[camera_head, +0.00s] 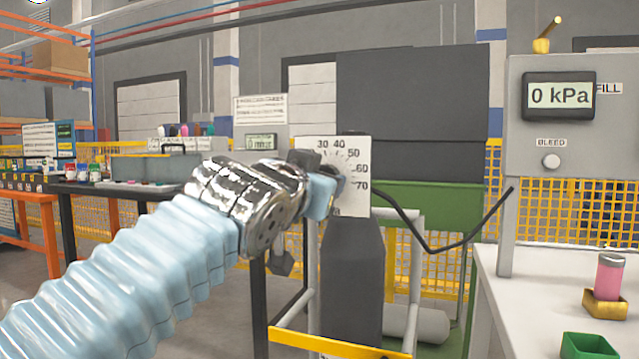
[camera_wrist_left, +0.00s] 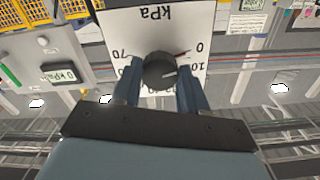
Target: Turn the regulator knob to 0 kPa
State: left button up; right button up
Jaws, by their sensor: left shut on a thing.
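The regulator dial plate (camera_head: 355,200) is white with black numbers, and 30 to 70 show in the head view. In the wrist view the plate (camera_wrist_left: 190,20) appears upside down, with kPa, 0, 10 and 70 readable. The dark round knob (camera_wrist_left: 159,71) sits between the two blue fingers of my left gripper (camera_wrist_left: 158,84), which is shut on it. A pale line on the knob points right, roughly between 0 and 10. A red mark lies by the 0. In the head view my left gripper (camera_head: 328,188) covers the plate's left part. My right gripper is out of view.
A grey panel (camera_head: 522,180) at right has a display (camera_head: 559,96) reading 0 kPa and a BLEED button (camera_head: 551,161). A black hose (camera_head: 440,249) runs from the regulator towards it. A white table (camera_head: 500,290) holds a pink cylinder (camera_head: 610,273) and a green tray (camera_head: 588,347).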

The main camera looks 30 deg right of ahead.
pick_arm(q)
jog(key=shift+f, duration=0.2)
dwell(0.3)
jog(key=o, duration=1.1)
jog(key=shift+r, duration=0.1)
jog(key=shift+c, duration=0.2)
jog(key=b+v, duration=0.3)
jog(key=v, duration=1)
jog(key=shift+s+a, duration=0.2)
jog(key=shift+s, duration=0.1)
